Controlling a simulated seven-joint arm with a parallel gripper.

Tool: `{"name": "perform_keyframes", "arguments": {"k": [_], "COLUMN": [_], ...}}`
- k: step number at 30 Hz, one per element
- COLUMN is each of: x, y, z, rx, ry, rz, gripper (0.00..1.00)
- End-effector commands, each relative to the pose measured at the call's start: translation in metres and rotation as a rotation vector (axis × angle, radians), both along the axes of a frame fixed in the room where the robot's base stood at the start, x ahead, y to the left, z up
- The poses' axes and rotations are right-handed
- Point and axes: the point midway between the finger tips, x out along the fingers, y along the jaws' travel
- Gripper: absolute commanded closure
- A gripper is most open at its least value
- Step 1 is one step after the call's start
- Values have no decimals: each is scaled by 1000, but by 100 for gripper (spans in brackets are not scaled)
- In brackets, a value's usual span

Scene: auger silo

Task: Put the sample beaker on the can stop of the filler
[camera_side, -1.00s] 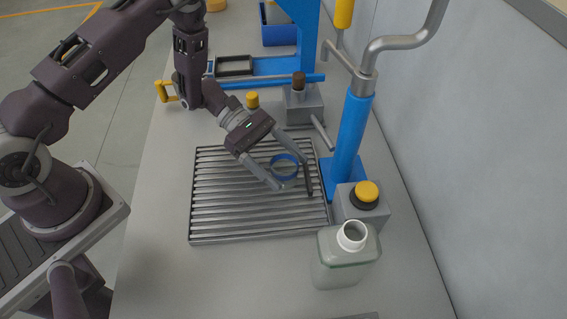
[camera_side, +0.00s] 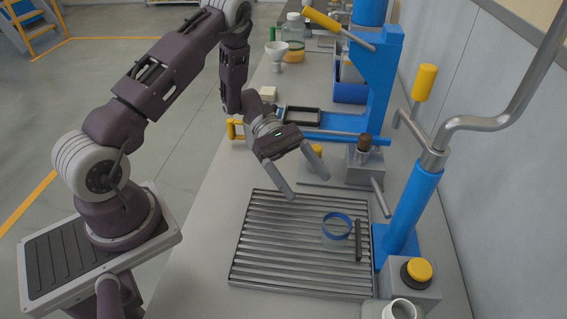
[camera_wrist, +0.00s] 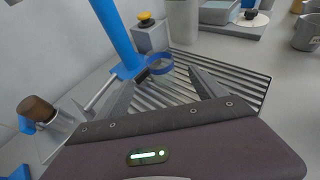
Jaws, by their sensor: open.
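The sample beaker (camera_side: 335,238), clear with a blue rim, stands upright on the slatted metal grate (camera_side: 265,265) under the filler. A short dark bar (camera_side: 358,241), which looks like the can stop, is just right of it; whether they touch is unclear. The filler is a blue post (camera_side: 413,212) with a bent silver pipe (camera_side: 500,118). My gripper (camera_side: 309,188) is open and empty, above and behind the beaker, clear of it. In the wrist view, the blue rim (camera_wrist: 163,74) shows beyond and between my open fingers (camera_wrist: 161,82).
A grey box with a yellow button (camera_side: 419,269) stands right of the grate, and a white-necked container (camera_side: 401,309) in front. A grey block with a brown knob (camera_side: 364,145) and a blue press frame (camera_side: 375,90) stand behind. The bench left of the grate is clear.

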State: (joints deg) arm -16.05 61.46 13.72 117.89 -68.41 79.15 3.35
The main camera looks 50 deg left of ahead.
Motion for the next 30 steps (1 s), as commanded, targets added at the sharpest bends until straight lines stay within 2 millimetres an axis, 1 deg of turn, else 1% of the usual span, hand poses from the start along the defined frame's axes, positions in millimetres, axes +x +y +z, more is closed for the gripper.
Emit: {"name": "perform_keyframes", "arguments": {"k": [2,4,5,8,9,11,12,14,15,17,18,21,25,27,30], "x": [0,-1,-3,-20,-33,-56,-73,-100,-118,-144,-158,-184,-200,-203,-205], "y": [0,-4,-6,-21,-27,-34,-36,-37,-35,-29,-23,-5,13,18,21], "z": [1,14,24,77,100,131,148,171,183,198,205,217,227,230,231], "rx": [1,13,24,102,148,232,295,406,490,631,729,965,1190,1255,1286], "ry": [-3,-31,-55,-187,-257,-367,-445,-569,-656,-791,-879,-1071,-1228,-1268,-1286], "rz": [-3,-35,-63,-222,-305,-432,-518,-644,-726,-843,-912,-1046,-1135,-1154,-1164], "gripper": [21,21,21,21,21,21,21,21,21,21,21,21,21,21,21]}}
